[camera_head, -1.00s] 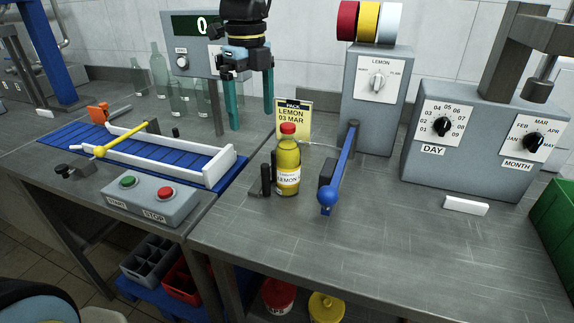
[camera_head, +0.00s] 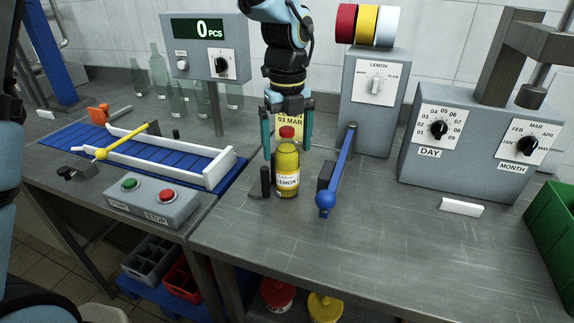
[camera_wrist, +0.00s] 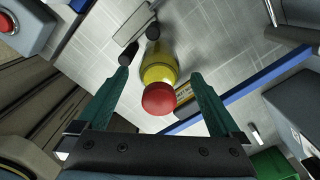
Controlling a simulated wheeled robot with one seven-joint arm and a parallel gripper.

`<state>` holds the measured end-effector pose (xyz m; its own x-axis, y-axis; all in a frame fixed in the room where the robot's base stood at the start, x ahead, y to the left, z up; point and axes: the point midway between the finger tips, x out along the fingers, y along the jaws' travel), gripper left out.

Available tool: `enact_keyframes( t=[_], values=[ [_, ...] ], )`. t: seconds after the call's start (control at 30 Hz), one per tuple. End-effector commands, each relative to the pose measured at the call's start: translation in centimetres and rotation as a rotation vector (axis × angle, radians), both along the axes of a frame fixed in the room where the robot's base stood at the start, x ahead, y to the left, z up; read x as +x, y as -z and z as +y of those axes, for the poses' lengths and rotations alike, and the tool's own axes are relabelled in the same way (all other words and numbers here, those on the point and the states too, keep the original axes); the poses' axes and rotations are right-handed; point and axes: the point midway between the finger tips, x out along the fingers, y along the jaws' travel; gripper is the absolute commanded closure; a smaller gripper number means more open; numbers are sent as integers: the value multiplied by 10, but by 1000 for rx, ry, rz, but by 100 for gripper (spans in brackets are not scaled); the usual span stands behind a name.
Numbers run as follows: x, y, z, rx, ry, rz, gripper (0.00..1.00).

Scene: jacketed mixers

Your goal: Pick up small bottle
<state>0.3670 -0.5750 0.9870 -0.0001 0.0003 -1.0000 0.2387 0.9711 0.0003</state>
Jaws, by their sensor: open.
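The small bottle (camera_head: 287,171) is yellow with a red cap and a white lemon label. It stands upright on the steel table in the head view. My gripper (camera_head: 288,150) is open and points down, its teal fingers on either side at the height of the bottle's upper part. In the wrist view, the bottle (camera_wrist: 158,80) lies between the two open fingers (camera_wrist: 164,80), cap toward the camera.
A short black post (camera_head: 265,182) stands just left of the bottle. A start/stop box (camera_head: 152,200) and blue conveyor (camera_head: 75,143) lie left.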

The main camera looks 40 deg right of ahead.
Motion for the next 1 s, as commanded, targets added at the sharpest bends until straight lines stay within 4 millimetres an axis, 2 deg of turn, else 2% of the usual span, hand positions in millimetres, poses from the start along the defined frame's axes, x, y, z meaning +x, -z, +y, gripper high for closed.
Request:
enact_keyframes(
  t=[0.17, 0.4, 1.0],
  values=[
    [0, 17, 1, 2, 0, 0, 0],
    [0, 19, 1, 0, -1, 0, 0],
    [0, 18, 1, 0, -1, 0, 68]
  ],
)
